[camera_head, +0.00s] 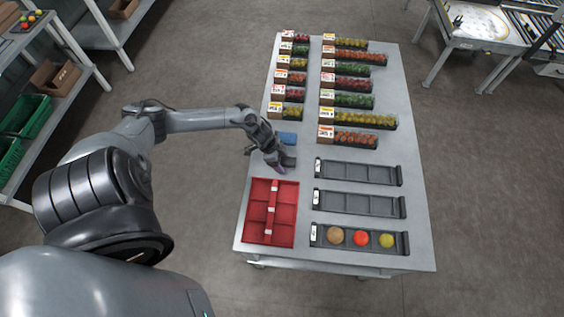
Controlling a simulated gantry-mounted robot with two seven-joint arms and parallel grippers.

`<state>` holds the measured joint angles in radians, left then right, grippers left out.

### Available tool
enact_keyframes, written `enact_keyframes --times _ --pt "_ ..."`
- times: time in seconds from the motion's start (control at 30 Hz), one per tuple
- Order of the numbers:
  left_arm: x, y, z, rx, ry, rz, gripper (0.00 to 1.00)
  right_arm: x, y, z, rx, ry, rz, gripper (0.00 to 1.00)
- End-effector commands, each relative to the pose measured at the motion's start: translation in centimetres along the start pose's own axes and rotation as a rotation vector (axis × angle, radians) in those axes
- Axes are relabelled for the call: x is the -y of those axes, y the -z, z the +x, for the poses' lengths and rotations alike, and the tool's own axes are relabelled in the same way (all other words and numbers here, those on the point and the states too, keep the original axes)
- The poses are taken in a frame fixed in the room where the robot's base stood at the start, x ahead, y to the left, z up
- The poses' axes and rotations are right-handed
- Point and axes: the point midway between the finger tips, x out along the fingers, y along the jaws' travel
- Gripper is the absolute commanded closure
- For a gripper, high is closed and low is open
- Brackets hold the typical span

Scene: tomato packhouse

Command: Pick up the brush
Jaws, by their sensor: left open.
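My left gripper (282,161) comes in from the left and is open, low over the left side of the grey table (306,160), just behind the red divided tray. A small purple piece (280,170) shows right at its fingertips; it may be part of the brush, but it is too small and too covered by the gripper to be sure. I cannot tell whether the fingers touch it. A small blue item (288,138) lies just behind the gripper. My right gripper is not in view.
The red tray (252,211) stands at the front left. Two empty dark trays (357,173) and one tray (318,236) with three round fruits stand at the right. Rows of filled punnets (358,118) fill the back. Shelves (75,86) stand at the left.

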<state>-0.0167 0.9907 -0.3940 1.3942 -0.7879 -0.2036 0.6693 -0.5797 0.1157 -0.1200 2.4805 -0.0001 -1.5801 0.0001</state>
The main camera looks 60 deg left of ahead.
Motion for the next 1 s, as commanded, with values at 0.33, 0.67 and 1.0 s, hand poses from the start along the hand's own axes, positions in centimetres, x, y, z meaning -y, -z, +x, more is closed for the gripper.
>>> enact_keyframes --times 0.33,0.67,1.0 --pt "0.00 -0.09 0.18 0.000 0.000 0.000 0.28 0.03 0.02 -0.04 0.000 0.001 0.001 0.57" --pt "0.01 -0.17 0.37 0.000 0.000 0.001 0.48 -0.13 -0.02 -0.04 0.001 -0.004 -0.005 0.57" --pt "0.01 -0.16 0.37 0.000 0.000 0.000 0.85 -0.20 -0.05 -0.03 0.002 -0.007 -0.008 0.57"
